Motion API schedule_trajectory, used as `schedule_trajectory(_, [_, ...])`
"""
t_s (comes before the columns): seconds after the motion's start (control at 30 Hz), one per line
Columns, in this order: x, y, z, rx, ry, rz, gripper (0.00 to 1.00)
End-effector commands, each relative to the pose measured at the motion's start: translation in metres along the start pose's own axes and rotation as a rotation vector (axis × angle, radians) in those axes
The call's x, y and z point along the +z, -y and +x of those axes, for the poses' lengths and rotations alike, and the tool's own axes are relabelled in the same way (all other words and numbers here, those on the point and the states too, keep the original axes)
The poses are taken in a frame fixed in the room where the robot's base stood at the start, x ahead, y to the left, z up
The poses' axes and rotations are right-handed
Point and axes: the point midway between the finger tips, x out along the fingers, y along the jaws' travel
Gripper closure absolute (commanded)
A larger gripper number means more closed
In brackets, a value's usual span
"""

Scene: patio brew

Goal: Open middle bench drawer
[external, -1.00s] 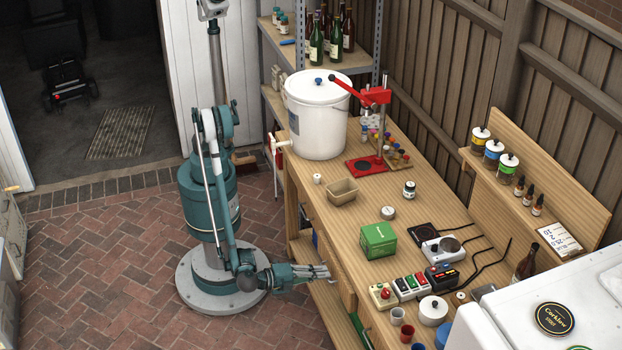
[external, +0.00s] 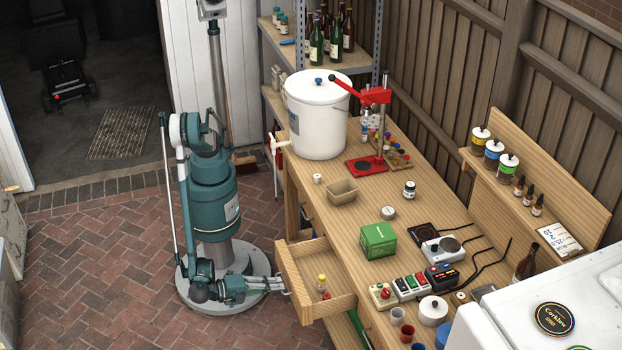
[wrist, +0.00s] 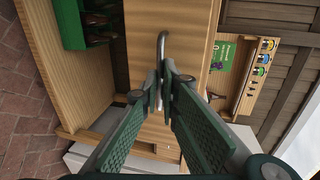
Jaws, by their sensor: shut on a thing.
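The middle bench drawer (external: 309,279) stands pulled out from the front of the wooden bench (external: 350,215) in the external view. A small yellow-capped bottle (external: 322,283) and a small red item (external: 326,296) show inside it. My gripper (external: 287,287) is at the drawer's front, low beside the bench. In the wrist view my gripper (wrist: 161,82) is shut on the grey bar handle (wrist: 161,50) of the wooden drawer front (wrist: 165,20). The fingertips hide part of the handle.
A green box (external: 378,241), a white bucket (external: 317,115) and a red-switched box (external: 383,295) stand on the bench top. The brick floor (external: 110,260) left of my base is clear. A green crate (wrist: 75,22) shows under the bench in the wrist view.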

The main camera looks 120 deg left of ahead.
Motion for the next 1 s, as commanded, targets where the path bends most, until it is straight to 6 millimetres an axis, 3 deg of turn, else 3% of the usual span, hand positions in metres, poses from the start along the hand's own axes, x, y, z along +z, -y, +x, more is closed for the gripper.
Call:
schedule_trajectory(0.5, [-0.001, -0.02, -0.095, 0.0, -0.003, 0.0, 1.0])
schedule_trajectory(0.73, [-0.001, -0.026, -0.12, 0.0, -0.002, 0.001, 1.0])
schedule_trajectory(1.0, [-0.001, -0.028, -0.13, 0.0, 0.0, 0.0, 1.0])
